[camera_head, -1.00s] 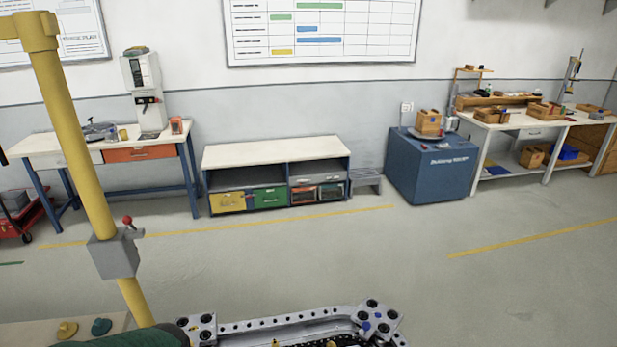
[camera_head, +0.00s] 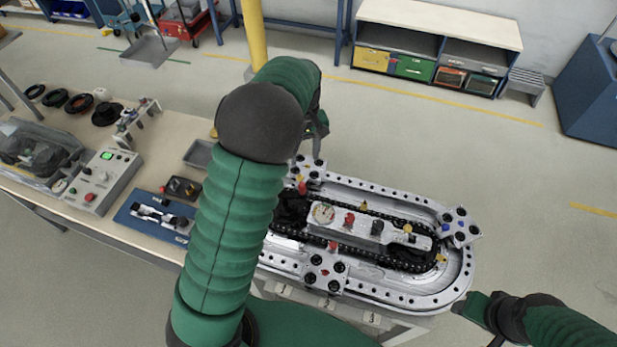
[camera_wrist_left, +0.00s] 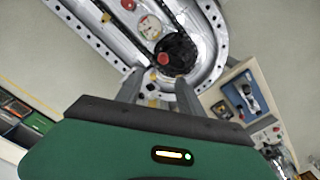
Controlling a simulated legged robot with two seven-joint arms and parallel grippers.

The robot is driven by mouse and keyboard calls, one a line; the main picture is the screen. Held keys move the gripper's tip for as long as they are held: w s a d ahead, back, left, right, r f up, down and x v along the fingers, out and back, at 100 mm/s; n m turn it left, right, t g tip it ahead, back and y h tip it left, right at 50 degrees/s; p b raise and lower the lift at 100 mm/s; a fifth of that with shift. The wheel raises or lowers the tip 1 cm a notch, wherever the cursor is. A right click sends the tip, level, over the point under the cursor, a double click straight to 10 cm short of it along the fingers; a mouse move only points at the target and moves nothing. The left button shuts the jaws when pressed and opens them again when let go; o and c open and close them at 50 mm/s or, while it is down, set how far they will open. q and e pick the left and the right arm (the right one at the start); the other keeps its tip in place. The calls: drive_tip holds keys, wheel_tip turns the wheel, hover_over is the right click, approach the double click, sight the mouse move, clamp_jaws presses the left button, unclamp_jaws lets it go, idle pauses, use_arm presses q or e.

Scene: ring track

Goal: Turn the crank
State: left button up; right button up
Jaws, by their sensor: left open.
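The ring track (camera_head: 455,292) is a silver oval with a black chain inside. A red knob (camera_head: 302,187) stands at its left end beside a dark round part, partly behind my left arm. The left wrist view shows a red knob (camera_wrist_left: 163,59) on a black disc (camera_wrist_left: 182,50), which looks like the crank.
A bench (camera_head: 110,215) left of the track holds a control box (camera_head: 103,180), a blue tray (camera_head: 150,222) and several black rings. A yellow post (camera_head: 256,45) stands behind my left arm. A low shelf (camera_head: 440,25) is by the wall.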

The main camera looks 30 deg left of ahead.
sight(302, 183)
use_arm(q)
drive_tip(key=f+p, duration=0.1)
drive_tip(key=f, duration=0.2)
drive_tip(key=a+f+p, duration=0.1)
drive_tip(key=f, duration=0.2)
drive_tip(key=f+p, duration=0.1)
drive_tip(key=f, duration=0.3)
drive_tip(key=shift+s+a, duration=0.3)
drive_tip(key=shift+s, duration=0.05)
drive_tip(key=f, duration=0.2)
drive_tip(key=f+p, duration=0.1)
drive_tip(key=f, duration=0.3)
drive_tip(key=shift+w+d+f, duration=0.15)
drive_tip(key=shift+w+d, duration=0.05)
drive_tip(key=shift+d, duration=0.15)
drive_tip(key=shift+s+d+f, duration=0.1)
drive_tip(key=shift+d, duration=0.15)
drive_tip(key=shift+a+f, duration=0.15)
drive_tip(key=shift+a, duration=0.25)
drive_tip(key=c, duration=0.8)
clamp_jaws()
use_arm(e)
drive_tip(key=r, duration=0.2)
drive_tip(key=a+r, duration=0.1)
drive_tip(key=r, duration=0.1)
drive_tip(key=shift+s+r, duration=0.15)
drive_tip(key=shift+r, duration=0.2)
